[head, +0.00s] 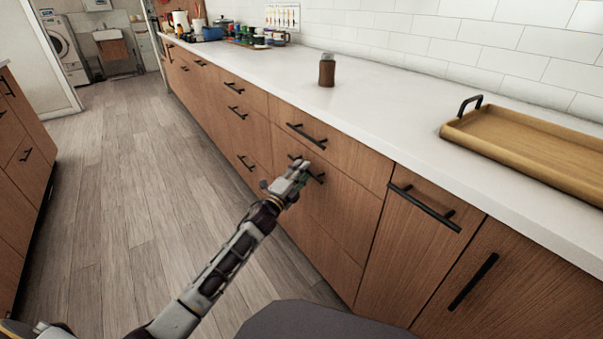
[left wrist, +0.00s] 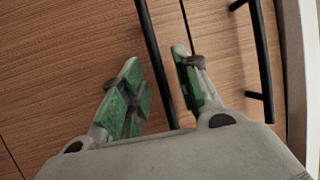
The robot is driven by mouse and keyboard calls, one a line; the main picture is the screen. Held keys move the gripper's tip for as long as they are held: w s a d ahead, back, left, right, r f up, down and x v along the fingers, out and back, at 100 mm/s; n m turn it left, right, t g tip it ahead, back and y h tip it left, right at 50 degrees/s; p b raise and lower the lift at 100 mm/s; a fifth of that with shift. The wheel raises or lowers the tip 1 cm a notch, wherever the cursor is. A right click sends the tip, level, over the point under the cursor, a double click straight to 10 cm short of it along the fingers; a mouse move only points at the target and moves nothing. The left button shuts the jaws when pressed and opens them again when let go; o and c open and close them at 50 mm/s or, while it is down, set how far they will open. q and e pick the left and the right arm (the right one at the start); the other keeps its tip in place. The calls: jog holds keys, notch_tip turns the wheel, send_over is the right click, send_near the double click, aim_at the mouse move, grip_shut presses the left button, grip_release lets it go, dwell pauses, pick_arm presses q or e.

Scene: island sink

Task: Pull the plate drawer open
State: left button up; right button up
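The wooden drawer front (head: 338,205) sits flush in the counter's base cabinet, below a top drawer (head: 345,150) that is also shut. Its black bar handle (head: 319,178) is partly covered by my left gripper (head: 299,172) in the head view. In the left wrist view, the handle (left wrist: 157,62) runs between the two green-padded fingers of the left gripper (left wrist: 160,80). The fingers are spread apart, with a visible gap between the bar and the right finger. Whether the left finger touches the bar is unclear. My right gripper is not in view.
The neighbouring drawer handle (left wrist: 262,60) runs close on the right in the left wrist view. The white countertop (head: 385,110) holds a brown jar (head: 327,72) and a wooden tray (head: 520,143). The wooden floor (head: 140,190) left of the cabinets is clear.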

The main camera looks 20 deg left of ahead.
pick_arm(q)
jog(key=shift+w, duration=0.2)
grip_shut()
dwell(0.4)
